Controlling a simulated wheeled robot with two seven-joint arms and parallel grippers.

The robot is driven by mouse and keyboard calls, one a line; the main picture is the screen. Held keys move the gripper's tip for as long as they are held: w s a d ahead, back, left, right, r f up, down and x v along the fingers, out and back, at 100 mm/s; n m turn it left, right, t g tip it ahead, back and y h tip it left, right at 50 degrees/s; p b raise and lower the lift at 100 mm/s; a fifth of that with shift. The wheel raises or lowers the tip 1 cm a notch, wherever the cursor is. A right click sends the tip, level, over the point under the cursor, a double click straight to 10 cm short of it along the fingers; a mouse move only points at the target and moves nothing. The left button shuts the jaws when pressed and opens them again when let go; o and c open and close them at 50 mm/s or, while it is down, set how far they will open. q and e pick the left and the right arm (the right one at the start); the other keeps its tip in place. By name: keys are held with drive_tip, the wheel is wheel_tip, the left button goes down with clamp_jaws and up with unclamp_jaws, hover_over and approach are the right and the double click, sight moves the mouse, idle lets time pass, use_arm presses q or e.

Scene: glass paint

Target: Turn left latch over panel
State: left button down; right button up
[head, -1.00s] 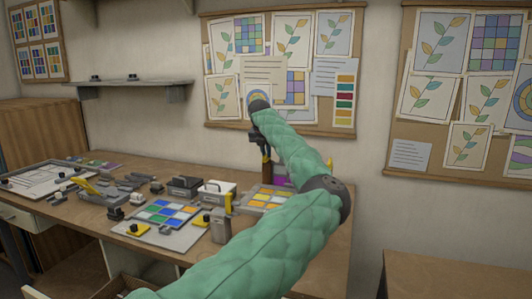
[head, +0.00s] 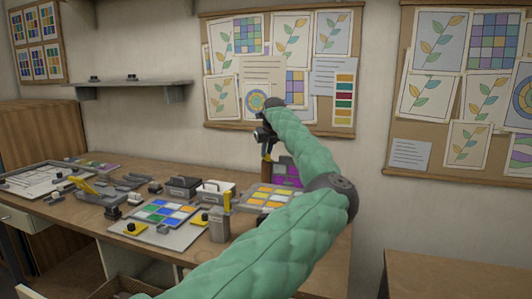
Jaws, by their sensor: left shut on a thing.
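My left arm, in a green quilted sleeve, reaches across the head view to the back of the workbench. Its gripper (head: 266,149) points down at the top of a brown wooden upright (head: 267,173). It is shut on a small yellow piece (head: 267,157) there, which appears to be the left latch; the grip is small and partly dark. A purple panel (head: 282,171) stands just right of the upright, its right part hidden behind my arm. The right latch cannot be seen. My right gripper is not in view.
On the workbench (head: 160,257) stand a tray of blue and green tiles (head: 165,213), a tray of orange tiles (head: 270,198), a grey holder (head: 219,226) with a yellow tool, and dark and white boxes. A shelf (head: 130,83) hangs on the wall.

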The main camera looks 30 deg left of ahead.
use_arm(q)
drive_tip(key=shift+w+n+g, duration=0.1)
drive_tip(key=shift+n+g, duration=0.2)
drive_tip(key=shift+n, duration=0.6)
drive_tip(key=shift+r+n+g+y+p, duration=0.1)
drive_tip(key=shift+n+g+y+p, duration=0.3)
drive_tip(key=shift+n, duration=0.5)
drive_tip(key=n+g+p, duration=0.1)
drive_tip(key=n, duration=0.2)
drive_tip(key=shift+w, duration=0.15)
drive_tip(key=shift+n+g+p, duration=0.5)
drive_tip(key=shift+n+p, duration=0.15)
drive_tip(key=shift+n, duration=0.45)
drive_tip(key=shift+w+n, duration=0.1)
drive_tip(key=shift+n, duration=0.3)
drive_tip(key=shift+d, duration=0.1)
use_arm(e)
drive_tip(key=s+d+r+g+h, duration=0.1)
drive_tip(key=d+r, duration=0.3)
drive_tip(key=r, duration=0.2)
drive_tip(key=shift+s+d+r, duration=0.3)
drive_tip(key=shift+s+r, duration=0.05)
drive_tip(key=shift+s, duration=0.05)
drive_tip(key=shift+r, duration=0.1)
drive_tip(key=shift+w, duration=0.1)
